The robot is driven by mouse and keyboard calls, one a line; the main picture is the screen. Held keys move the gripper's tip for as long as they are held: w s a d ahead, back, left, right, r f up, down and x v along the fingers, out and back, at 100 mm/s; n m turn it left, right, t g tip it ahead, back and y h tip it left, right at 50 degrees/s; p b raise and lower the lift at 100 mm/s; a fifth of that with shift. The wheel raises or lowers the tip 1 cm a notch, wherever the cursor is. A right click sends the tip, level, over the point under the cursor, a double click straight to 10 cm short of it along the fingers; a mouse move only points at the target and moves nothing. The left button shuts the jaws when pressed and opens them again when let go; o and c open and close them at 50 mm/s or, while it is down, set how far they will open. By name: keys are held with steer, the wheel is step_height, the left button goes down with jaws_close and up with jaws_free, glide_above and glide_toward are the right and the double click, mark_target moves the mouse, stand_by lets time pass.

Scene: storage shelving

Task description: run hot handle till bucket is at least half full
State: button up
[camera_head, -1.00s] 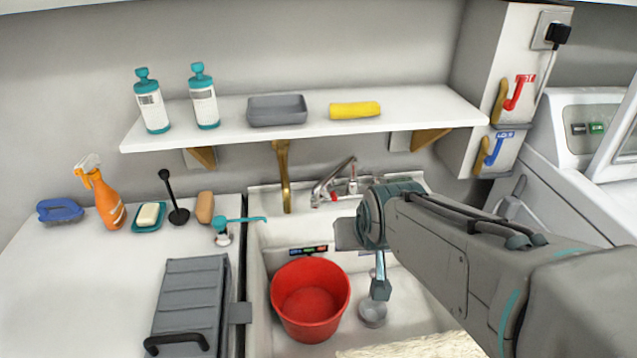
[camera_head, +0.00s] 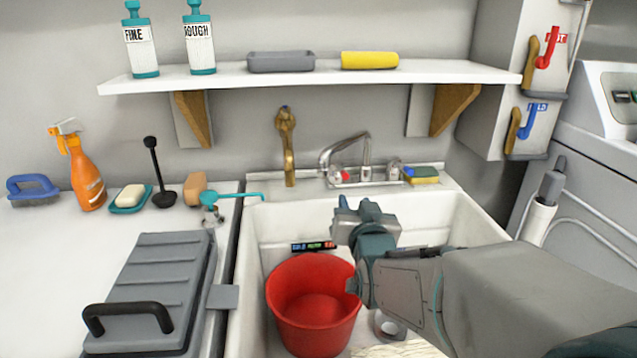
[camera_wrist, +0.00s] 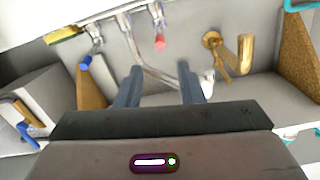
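The red bucket (camera_head: 300,335) stands upright in the sink and looks empty. The chrome faucet (camera_head: 345,145) is at the sink's back edge. Its red hot handle (camera_head: 345,177) is at the left, and its blue handle (camera_head: 408,171) is at the right. In the wrist view the red handle (camera_wrist: 159,42) shows beyond and between my fingers, with the blue handle (camera_wrist: 85,62) to its left. My gripper (camera_head: 352,204) is in front of the faucet, above the bucket's right side. In the wrist view my gripper (camera_wrist: 160,86) has its fingers apart with nothing between them. No running water shows.
The shelf (camera_head: 300,83) overhangs the sink's back. A small display (camera_head: 313,247) is behind the bucket. The sink's right side (camera_head: 465,225) is clear.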

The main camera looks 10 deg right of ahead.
mark_target(345, 175)
steer(key=shift+t, duration=0.4)
steer(key=w+b, duration=0.1)
steer(key=w, duration=0.3)
steer(key=w+b, duration=0.1)
steer(key=w, duration=0.4)
steer(key=w+b, duration=0.1)
steer(key=w, duration=0.4)
steer(key=shift+d+f, duration=0.2)
steer(key=shift+d, duration=0.15)
jaws_close()
